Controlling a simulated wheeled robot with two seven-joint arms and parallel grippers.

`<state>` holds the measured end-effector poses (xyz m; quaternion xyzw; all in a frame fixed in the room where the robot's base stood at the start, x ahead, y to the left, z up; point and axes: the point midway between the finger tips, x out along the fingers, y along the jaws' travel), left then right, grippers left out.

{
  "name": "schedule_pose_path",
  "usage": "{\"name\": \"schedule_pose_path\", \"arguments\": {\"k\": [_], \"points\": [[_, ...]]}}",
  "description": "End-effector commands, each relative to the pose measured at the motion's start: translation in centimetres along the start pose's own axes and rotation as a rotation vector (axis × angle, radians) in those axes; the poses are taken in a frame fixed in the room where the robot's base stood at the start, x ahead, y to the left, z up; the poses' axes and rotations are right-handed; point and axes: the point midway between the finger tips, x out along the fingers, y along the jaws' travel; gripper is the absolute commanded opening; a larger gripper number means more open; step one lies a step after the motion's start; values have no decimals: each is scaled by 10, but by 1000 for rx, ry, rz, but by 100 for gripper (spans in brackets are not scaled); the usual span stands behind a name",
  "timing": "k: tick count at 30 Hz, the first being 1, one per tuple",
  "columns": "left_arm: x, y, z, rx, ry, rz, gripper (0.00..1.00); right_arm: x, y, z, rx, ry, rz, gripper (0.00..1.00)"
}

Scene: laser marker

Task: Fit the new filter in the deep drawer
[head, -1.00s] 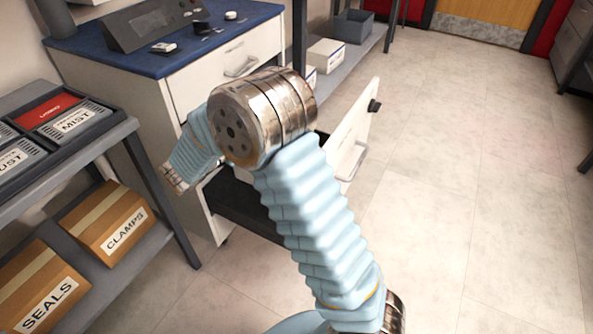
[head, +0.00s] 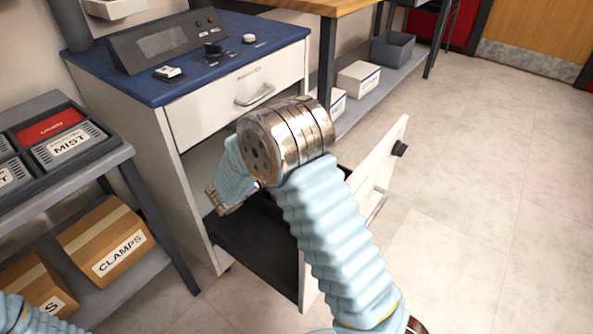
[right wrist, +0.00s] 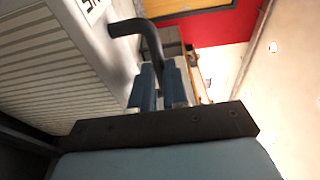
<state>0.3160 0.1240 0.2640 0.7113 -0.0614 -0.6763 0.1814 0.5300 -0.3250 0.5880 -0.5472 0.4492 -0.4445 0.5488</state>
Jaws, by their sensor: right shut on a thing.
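The deep drawer (head: 255,252) stands pulled out from the white cabinet in the head view, its dark floor partly visible. Its white front (head: 387,160) has a bar handle and a black knob. My right arm crosses over the drawer and hides part of it. My right gripper (right wrist: 160,88) is hidden in the head view; in the right wrist view its blue-padded fingers are shut on the black handle (right wrist: 138,28) of a white filter (right wrist: 112,50). The filter has a ribbed side and a label reading "SM", cut off. My left gripper is out of view.
A tray (head: 75,172) with a MIST filter (head: 70,145) and a red-labelled slot sits on the shelf unit at left. A CLAMPS box (head: 105,240) is below. The cabinet's upper drawer (head: 240,100) is shut. The floor at right is clear.

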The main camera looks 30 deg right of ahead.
Motion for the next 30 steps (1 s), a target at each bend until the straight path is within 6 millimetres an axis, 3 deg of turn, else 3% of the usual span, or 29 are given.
{"name": "schedule_pose_path", "arguments": {"k": [9, 29, 30], "points": [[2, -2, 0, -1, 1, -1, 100, 0, 36, 0, 1, 1, -2, 0], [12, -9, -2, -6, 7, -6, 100, 0, 47, 0, 2, 0, -2, 0], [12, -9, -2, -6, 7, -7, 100, 0, 48, 0, 1, 0, 0, 16]]}}
